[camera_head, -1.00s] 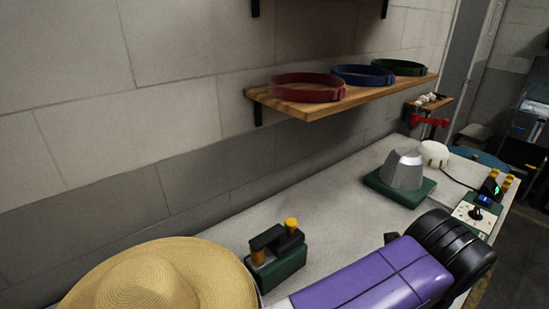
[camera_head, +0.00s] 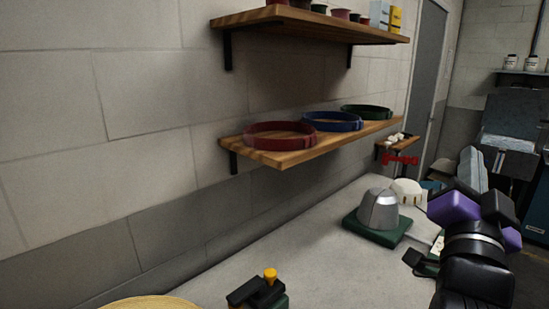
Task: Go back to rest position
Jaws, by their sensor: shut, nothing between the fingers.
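My arm (camera_head: 472,248), purple and black, shows at the right edge of the bench, upright and folded. A small dark part (camera_head: 413,259) sticks out on its left side; I cannot tell what it is. My gripper's fingers do not show. The straw hat (camera_head: 152,303) shows only as a strip of brim at the bottom edge. Nothing visible is held by my arm.
A silver hat form (camera_head: 378,210) on a green base (camera_head: 376,231) stands on the bench (camera_head: 290,252). A black-handled tool with a yellow knob (camera_head: 270,275) is at the bottom. Hat bands, including a red one (camera_head: 280,135), lie on a wall shelf (camera_head: 330,145).

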